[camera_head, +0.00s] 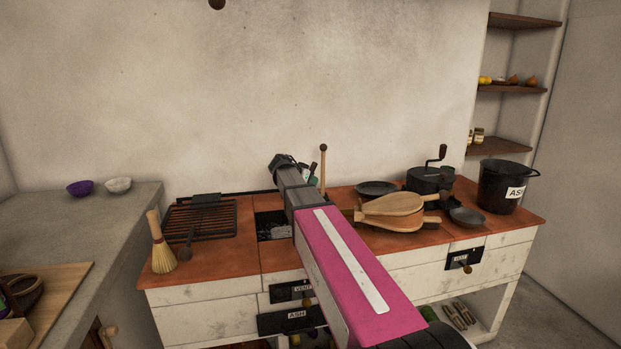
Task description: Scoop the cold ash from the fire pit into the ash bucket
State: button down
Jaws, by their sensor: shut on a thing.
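The ash bucket (494,188) is a black pot with a white ASH label, upright at the right end of the reddish worktop. The fire pit (270,228) is a dark square opening left of centre. Grey ash (275,232) shows inside, partly hidden by my arm. My gripper (283,162) is at the far end of my arm, above the back of the pit in the picture. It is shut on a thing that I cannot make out. An upright wooden rod (323,165) with a round knob shows just right of it; I cannot tell if it is held.
A black grill rack (200,218) and a straw brush (162,248) are left of the pit. Wooden bellows (392,205), a dark plate (376,187), a grinder (430,180) and a small dark bowl (467,216) stand between my arm and the bucket. A wall rises behind.

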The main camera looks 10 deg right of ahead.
jog(key=shift+s+a+f, duration=0.1)
jog(key=shift+f, duration=1.2)
jog(key=shift+s+a+f, duration=0.25)
jog(key=shift+a+f, duration=0.1)
jog(key=shift+f, duration=0.25)
jog(key=shift+s+a+f, duration=0.25)
jog(key=shift+a+f, duration=0.05)
jog(key=shift+f, duration=0.3)
jog(key=shift+s+a+f, duration=0.1)
jog(key=shift+s+a, duration=0.75)
jog(key=shift+a, duration=0.3)
jog(key=shift+s+a+f, duration=0.1)
jog(key=shift+s+a, duration=0.7)
jog(key=shift+a, duration=0.3)
notch_tip(320, 180, up, 15)
jog(key=g+y, duration=0.3)
jog(key=y, duration=0.2)
jog(key=shift+g+y, duration=0.3)
jog(key=shift+g, duration=0.1)
